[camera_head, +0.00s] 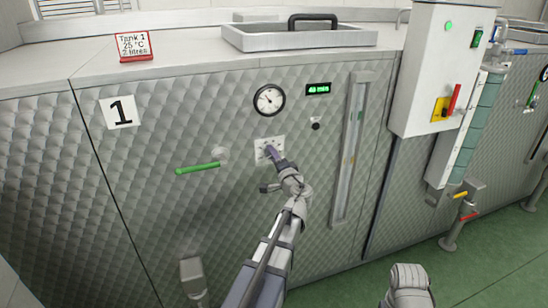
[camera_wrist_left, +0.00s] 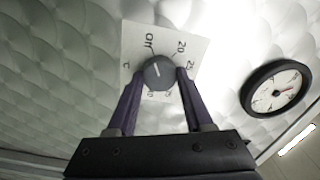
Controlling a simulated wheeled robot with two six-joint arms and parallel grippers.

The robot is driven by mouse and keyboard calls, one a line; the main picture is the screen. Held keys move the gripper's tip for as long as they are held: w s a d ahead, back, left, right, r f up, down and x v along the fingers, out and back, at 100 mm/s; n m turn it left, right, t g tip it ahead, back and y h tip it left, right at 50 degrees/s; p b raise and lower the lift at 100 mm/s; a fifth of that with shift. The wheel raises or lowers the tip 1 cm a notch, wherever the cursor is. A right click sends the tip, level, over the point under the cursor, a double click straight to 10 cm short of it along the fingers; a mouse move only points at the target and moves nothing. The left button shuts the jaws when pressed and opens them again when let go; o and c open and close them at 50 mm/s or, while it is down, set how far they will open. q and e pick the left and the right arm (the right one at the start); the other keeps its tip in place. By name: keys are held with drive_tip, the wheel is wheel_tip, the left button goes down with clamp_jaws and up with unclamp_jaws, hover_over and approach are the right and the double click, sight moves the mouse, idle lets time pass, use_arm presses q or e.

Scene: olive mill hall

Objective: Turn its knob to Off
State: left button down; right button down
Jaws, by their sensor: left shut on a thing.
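The dark round knob (camera_wrist_left: 158,72) sits on a white plate (camera_wrist_left: 133,58) marked Off, 20, 25 and more, partly hidden. A pale line on the knob face points up and slightly left in the left wrist view, close to the Off mark; I cannot tell if it lines up exactly. My left gripper (camera_wrist_left: 160,80) is shut on the knob, one purple finger at each side. In the head view my left gripper (camera_head: 270,153) covers the knob on the plate (camera_head: 278,145) of tank 1.
A round gauge (camera_head: 269,100) and a green display (camera_head: 318,89) are above the plate. A green-handled lever (camera_head: 198,167) sticks out left of it. A sight glass (camera_head: 350,150) stands to the right, then a white control box (camera_head: 420,95) with a red handle.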

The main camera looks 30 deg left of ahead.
use_arm(q)
drive_tip(key=shift+n, duration=0.4)
drive_tip(key=shift+c, duration=1.5)
unclamp_jaws()
drive_tip(key=v, duration=0.8)
